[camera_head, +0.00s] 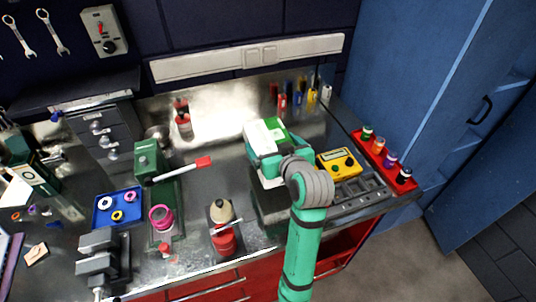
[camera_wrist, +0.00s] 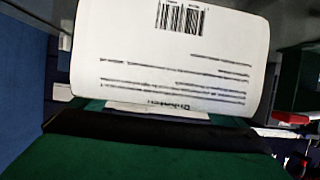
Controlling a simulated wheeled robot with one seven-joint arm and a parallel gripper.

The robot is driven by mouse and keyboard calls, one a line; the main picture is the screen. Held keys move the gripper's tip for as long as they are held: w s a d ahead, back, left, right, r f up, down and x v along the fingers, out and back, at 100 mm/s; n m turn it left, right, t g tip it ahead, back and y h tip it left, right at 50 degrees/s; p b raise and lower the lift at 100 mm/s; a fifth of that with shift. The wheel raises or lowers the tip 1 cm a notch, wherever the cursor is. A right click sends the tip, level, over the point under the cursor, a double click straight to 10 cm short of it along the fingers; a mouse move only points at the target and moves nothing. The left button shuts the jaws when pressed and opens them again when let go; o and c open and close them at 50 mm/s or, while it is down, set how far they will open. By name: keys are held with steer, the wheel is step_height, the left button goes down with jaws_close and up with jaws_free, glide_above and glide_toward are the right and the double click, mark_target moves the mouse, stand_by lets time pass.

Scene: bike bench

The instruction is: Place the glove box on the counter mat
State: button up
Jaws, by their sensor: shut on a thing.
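The glove box (camera_head: 258,133) is a white box with a green part, seen over the middle of the steel counter in the head view. My gripper (camera_head: 266,155) is shut on it, and my teal arm comes up from the front. In the wrist view the glove box (camera_wrist: 170,55) fills the upper middle, with a white face, a barcode and lines of print. I cannot tell whether its underside touches anything. I cannot clearly make out the counter mat; my arm and gripper hide part of the counter.
A yellow meter (camera_head: 338,163) lies right of my gripper. A red tray (camera_head: 384,160) of small bottles lines the right edge. Left stand a green press with a red-tipped lever (camera_head: 203,162), a bottle (camera_head: 221,212) and a blue tray (camera_head: 104,219). Bare counter shows behind the press.

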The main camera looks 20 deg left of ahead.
steer(key=f, duration=0.1)
steer(key=w+a+f, duration=0.1)
steer(key=a+f, duration=0.1)
steer(key=shift+w+a+f, duration=0.15)
steer(key=shift+w+a, duration=0.05)
steer(key=shift+w, duration=0.2)
steer(key=shift+w+a+f, duration=0.1)
steer(key=shift+f, duration=0.8)
steer(key=shift+w+a+f, duration=0.1)
steer(key=shift+f, duration=0.8)
steer(key=shift+f, duration=0.1)
steer(key=o, duration=1)
